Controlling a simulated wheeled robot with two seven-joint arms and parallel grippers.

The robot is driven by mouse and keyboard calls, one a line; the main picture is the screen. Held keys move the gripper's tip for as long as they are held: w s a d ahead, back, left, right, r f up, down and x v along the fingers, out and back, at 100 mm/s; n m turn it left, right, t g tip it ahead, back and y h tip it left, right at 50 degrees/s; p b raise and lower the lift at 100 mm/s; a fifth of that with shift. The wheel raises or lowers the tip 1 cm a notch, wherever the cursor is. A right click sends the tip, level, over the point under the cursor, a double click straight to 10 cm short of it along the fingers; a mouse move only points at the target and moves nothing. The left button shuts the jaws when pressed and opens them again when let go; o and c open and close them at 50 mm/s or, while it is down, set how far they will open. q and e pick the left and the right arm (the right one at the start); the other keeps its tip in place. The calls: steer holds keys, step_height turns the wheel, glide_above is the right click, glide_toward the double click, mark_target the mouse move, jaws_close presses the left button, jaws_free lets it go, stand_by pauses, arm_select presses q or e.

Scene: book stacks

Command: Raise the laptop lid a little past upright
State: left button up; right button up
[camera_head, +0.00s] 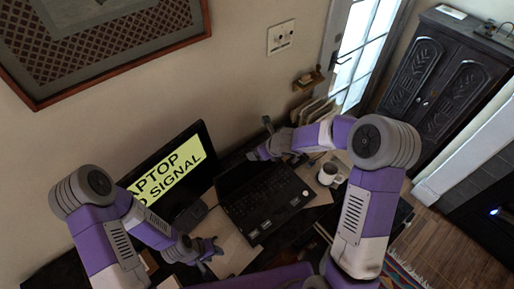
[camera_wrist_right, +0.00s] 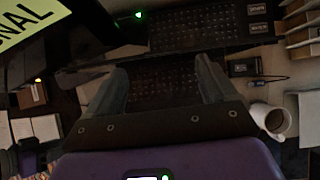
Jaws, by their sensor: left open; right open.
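The black laptop (camera_head: 265,205) sits open on the desk, its keyboard facing up and its dark lid (camera_head: 236,178) raised along the back edge. The lid's exact angle is hard to tell. My right gripper (camera_head: 262,143) is open above the lid's far right end; touching cannot be told. In the right wrist view its two dark fingers (camera_wrist_right: 165,85) stand apart, with dark keys (camera_wrist_right: 165,75) showing between them. My left gripper (camera_head: 208,248) is open and empty at the laptop's near left, over papers, apart from the laptop.
A monitor (camera_head: 170,172) with a yellow "LAPTOP NO SIGNAL" screen stands left of the laptop. A white mug (camera_head: 329,175) stands to its right and also shows in the right wrist view (camera_wrist_right: 270,118). Upright folders (camera_head: 313,111) stand by the wall.

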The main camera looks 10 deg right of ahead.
steer(key=shift+v, duration=1.05)
